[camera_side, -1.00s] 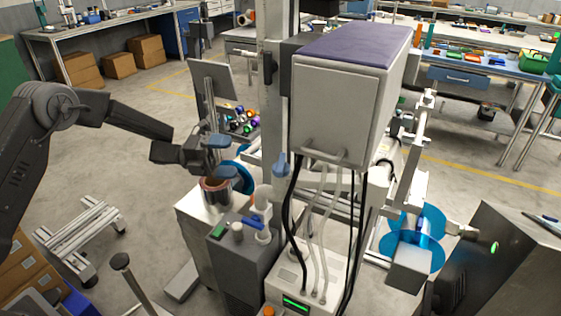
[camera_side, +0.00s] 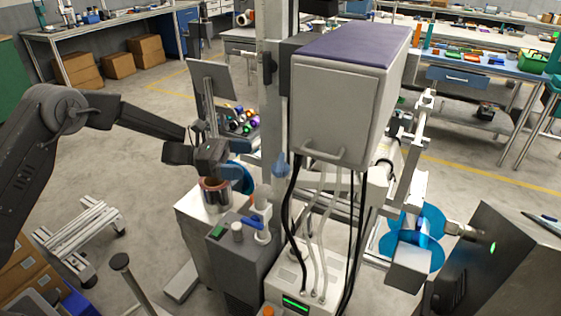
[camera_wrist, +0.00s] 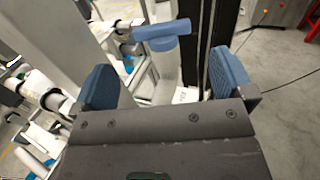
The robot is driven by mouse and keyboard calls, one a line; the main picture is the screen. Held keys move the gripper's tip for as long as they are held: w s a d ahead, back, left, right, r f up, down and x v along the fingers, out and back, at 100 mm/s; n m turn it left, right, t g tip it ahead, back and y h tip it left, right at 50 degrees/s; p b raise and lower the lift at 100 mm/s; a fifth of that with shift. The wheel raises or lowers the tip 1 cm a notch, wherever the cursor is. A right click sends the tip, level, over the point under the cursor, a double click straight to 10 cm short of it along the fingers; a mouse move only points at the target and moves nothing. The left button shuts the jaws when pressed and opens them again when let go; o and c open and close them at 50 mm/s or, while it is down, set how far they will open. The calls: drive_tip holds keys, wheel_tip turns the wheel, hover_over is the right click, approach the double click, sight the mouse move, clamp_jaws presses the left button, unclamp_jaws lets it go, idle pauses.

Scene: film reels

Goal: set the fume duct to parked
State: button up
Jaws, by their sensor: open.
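My gripper (camera_side: 238,158) is open and empty, left of the grey upright post in the side view. In the wrist view its two blue finger pads (camera_wrist: 165,79) stand wide apart. A blue handle (camera_wrist: 163,35) with a rounded bar shows ahead of the gap between them, apart from both pads. In the side view a blue lever-like part (camera_side: 281,165) sits by the post, right of my gripper; I cannot tell if it is the same handle. I cannot clearly make out which part is the fume duct, or its setting.
A copper-coloured round pot (camera_side: 215,194) stands just below my gripper. A white pipe with a blue lever (camera_side: 253,222) rises from a grey box. A large grey cabinet (camera_side: 340,105) with hanging cables stands right of the post. Blue reels (camera_side: 412,238) are at lower right.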

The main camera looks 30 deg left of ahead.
sight(280, 161)
drive_tip(key=x, duration=1)
drive_tip(key=shift+d, duration=0.1)
